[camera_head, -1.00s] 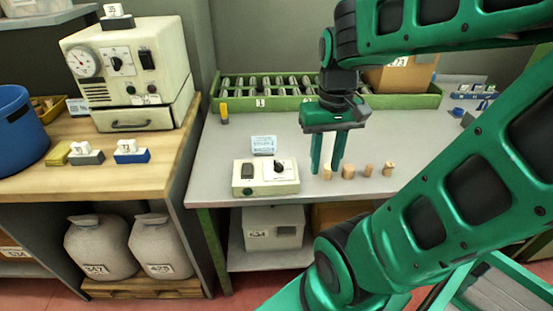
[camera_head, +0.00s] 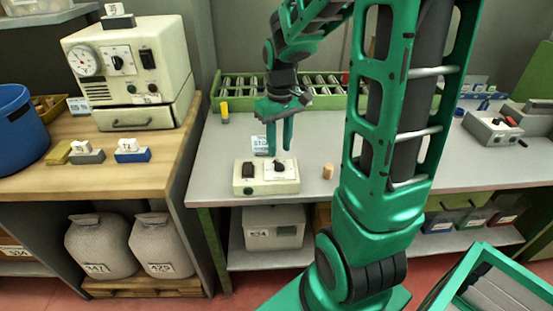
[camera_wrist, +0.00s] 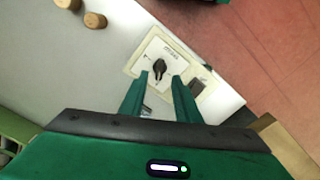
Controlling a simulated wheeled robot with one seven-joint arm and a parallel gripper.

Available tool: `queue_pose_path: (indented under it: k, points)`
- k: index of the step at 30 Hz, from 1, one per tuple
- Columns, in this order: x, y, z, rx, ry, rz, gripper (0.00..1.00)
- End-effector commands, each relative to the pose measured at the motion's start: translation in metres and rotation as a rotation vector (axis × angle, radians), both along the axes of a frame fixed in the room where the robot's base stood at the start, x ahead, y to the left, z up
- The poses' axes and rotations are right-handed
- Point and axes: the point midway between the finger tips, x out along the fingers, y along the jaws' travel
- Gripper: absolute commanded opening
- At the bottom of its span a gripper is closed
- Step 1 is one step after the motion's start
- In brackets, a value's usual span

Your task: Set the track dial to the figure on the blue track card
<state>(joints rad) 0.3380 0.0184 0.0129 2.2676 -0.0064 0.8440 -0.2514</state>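The control box (camera_head: 250,188) stands near the front edge of the grey bench. It has a black dial knob (camera_head: 279,167) on a white plate, also seen in the wrist view (camera_wrist: 159,68), and a dark switch at its left. The figure the knob points at is too small to read. My gripper (camera_head: 279,151) is open and empty, pointing down just above the knob. In the wrist view its fingertips (camera_wrist: 160,78) are apart, short of the knob. On the wooden table a blue holder (camera_head: 133,157) bears a white card (camera_head: 130,147), which seems to read T2.
A pale blue card (camera_head: 259,144) stands behind the box. A cork (camera_head: 327,172) stands right of it; my arm hides bench beyond. A green rack (camera_head: 230,105) lies at the back. A cream machine (camera_head: 122,70) with a gauge stands on the wooden table.

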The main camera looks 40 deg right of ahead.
Motion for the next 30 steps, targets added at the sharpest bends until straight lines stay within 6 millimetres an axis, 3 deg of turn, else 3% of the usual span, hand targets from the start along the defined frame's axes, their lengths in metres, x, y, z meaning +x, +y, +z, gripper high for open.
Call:
queue_pose_path:
  k: [3, 9, 22, 26, 30]
  points:
    - [-0.001, 0.0, -0.021, 0.001, 0.004, -0.001, 0.3]
    - [-0.001, 0.0, -0.045, 0.0, 0.002, -0.001, 0.3]
    - [0.0, -0.001, -0.054, -0.001, -0.001, -0.002, 0.3]
    - [0.0, -0.001, -0.054, -0.001, -0.001, -0.002, 0.01]
    - [0.0, 0.003, -0.054, 0.0, -0.001, -0.001, 0.0]
